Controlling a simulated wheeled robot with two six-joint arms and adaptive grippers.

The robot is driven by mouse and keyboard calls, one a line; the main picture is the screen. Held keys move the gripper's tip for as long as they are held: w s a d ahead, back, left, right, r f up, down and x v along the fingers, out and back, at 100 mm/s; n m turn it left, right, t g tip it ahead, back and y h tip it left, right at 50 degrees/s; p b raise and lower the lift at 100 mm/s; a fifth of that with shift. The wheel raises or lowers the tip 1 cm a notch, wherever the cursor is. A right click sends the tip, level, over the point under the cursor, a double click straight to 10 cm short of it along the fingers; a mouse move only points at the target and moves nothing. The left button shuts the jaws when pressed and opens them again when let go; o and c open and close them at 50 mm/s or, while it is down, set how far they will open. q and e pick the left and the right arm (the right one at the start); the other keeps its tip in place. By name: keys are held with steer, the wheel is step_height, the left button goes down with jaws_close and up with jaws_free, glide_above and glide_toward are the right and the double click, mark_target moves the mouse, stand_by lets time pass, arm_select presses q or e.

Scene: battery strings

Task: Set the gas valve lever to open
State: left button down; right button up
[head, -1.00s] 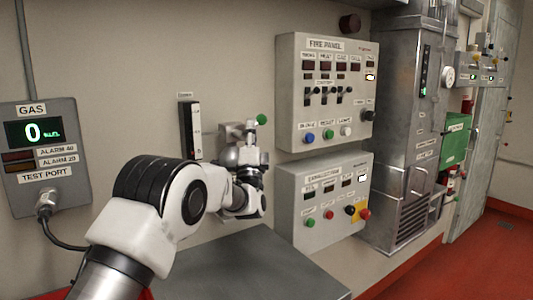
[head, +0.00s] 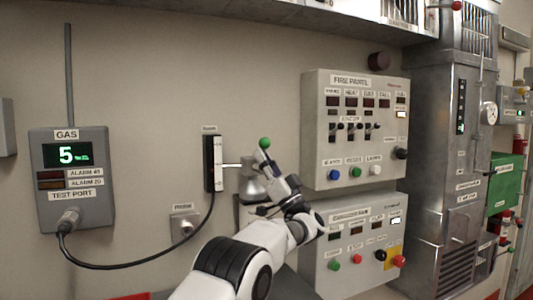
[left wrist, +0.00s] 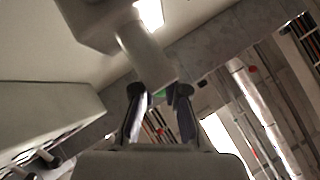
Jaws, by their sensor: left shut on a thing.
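The gas valve (head: 252,188) is a pale metal fitting on the wall, left of the fire panel. Its lever ends in a green ball (head: 265,143), which stands at the top of the valve. My left gripper (head: 271,170) is at the lever just below the ball, with its fingers shut on it. In the left wrist view the two dark fingertips (left wrist: 160,92) stand close to a pale shaft, and a bit of green shows between them. The fingers hide most of the lever. My right gripper is not in view.
A gas meter (head: 72,180) reads 5 at left, its cable (head: 140,265) looping to a black-and-white gauge (head: 213,163). The fire panel (head: 355,128) and a lower button panel (head: 353,245) are close right of my arm. A metal cabinet (head: 446,150) stands further right.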

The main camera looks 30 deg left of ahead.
arm_select(q)
steer(key=shift+s+a+r+n+g+p, duration=0.15)
steer(key=shift+n+g+p, duration=0.1)
steer(key=shift+n+g, duration=0.4)
steer(key=shift+r+n+g+p, duration=0.2)
steer(key=shift+n+g+p, duration=0.1)
steer(key=shift+n+g, duration=0.35)
steer(key=shift+s+a+r+n+g+p, duration=0.15)
steer(key=shift+n+g+p, duration=0.1)
steer(key=shift+n+g, duration=0.4)
steer(key=shift+w+d, duration=0.1)
steer(key=c, duration=1.2)
jaws_free()
steer(key=shift+w+f, duration=0.1)
steer(key=shift+f, duration=0.15)
steer(key=v, duration=1.2)
